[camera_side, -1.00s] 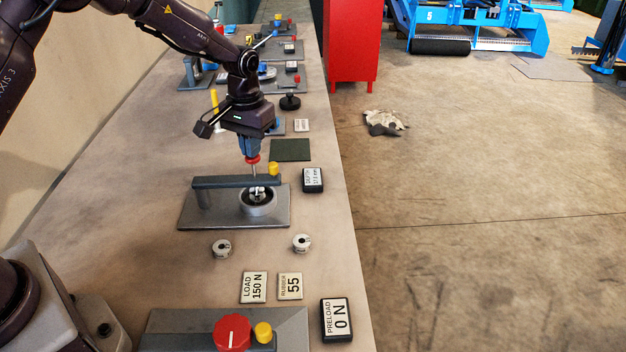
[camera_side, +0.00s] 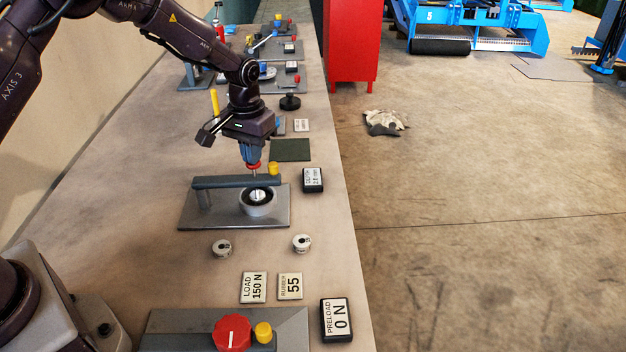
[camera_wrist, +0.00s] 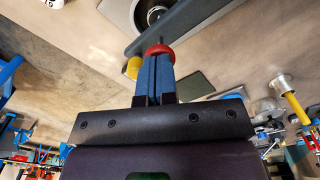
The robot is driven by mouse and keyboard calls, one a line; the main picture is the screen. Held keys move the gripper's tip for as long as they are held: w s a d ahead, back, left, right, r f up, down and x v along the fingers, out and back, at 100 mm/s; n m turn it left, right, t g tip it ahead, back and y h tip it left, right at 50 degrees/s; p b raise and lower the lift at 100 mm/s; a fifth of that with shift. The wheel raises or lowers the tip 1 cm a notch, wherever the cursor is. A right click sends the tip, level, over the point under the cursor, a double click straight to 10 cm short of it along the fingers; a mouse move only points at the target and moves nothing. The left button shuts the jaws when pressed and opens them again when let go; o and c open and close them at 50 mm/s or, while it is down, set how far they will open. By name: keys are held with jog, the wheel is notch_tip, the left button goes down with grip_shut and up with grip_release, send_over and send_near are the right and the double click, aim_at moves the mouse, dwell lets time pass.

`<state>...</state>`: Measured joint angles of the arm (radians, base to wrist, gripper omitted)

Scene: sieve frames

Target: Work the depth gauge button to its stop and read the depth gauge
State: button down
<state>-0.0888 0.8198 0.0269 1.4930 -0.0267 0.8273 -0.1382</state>
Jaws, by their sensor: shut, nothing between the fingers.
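The depth gauge is a grey bridge (camera_side: 230,182) on a flat grey base (camera_side: 195,212). Its red button (camera_side: 254,166) tops a thin rod passing through the bridge, and sits low, just above it. A yellow knob (camera_side: 274,168) stands on the bridge's right end. Under the bridge is a round grey cup (camera_side: 258,209) with a dark ring and a pale centre. My gripper (camera_side: 252,160) is shut, its blue fingertips on top of the red button; the wrist view also shows them touching the button (camera_wrist: 158,49). The depth display (camera_side: 313,180) reads about 2.8 mm, in small blurry print.
Two small metal pieces (camera_side: 222,248) (camera_side: 302,243) lie in front of the base. Cards read LOAD 150 N (camera_side: 254,287) and 55 (camera_side: 290,286). A preload display (camera_side: 337,320) reads 0 N beside a red dial (camera_side: 231,334). A dark green pad (camera_side: 290,150) lies behind.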

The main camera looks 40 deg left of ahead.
jog(key=shift+f, duration=0.1)
jog(key=shift+r, duration=1.55)
jog(key=shift+r, duration=1.5)
jog(key=shift+r, duration=2)
